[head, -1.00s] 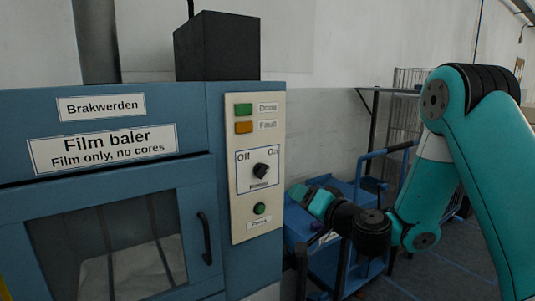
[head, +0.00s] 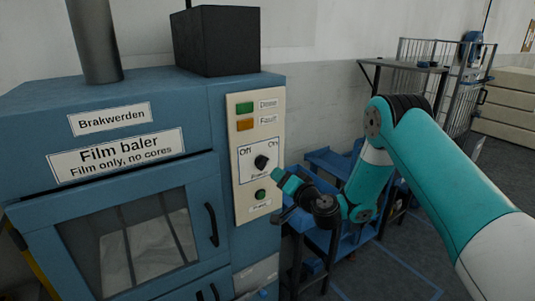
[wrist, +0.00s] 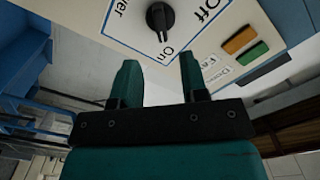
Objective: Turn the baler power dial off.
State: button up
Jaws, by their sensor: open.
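The black power dial (head: 261,162) sits on the cream control panel (head: 243,215) of the blue film baler, between the labels Off on the left and On on the right. Its pointer appears turned toward On. In the wrist view the dial (wrist: 160,18) is at the top, upside down, with On nearest my gripper. My gripper (head: 279,176) is just right of and below the dial in the head view, apart from it as far as I can tell. In the wrist view my gripper (wrist: 156,65) is open, with nothing between its two teal fingers.
The baler's door handle (head: 211,225) sticks out at left. A blue cart (head: 335,165) stands behind my arm at right.

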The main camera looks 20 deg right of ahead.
aim_at(266, 165)
jog(key=p+x, duration=0.3)
jog(key=x, duration=0.3)
jog(key=shift+w+a+r+p, duration=0.15)
jog(key=shift+w+p, duration=0.15)
jog(key=shift+w, duration=0.05)
jog(key=shift+w+a, duration=0.15)
jog(key=shift+w, duration=0.55)
jog(key=shift+c, duration=0.2)
grip_shut()
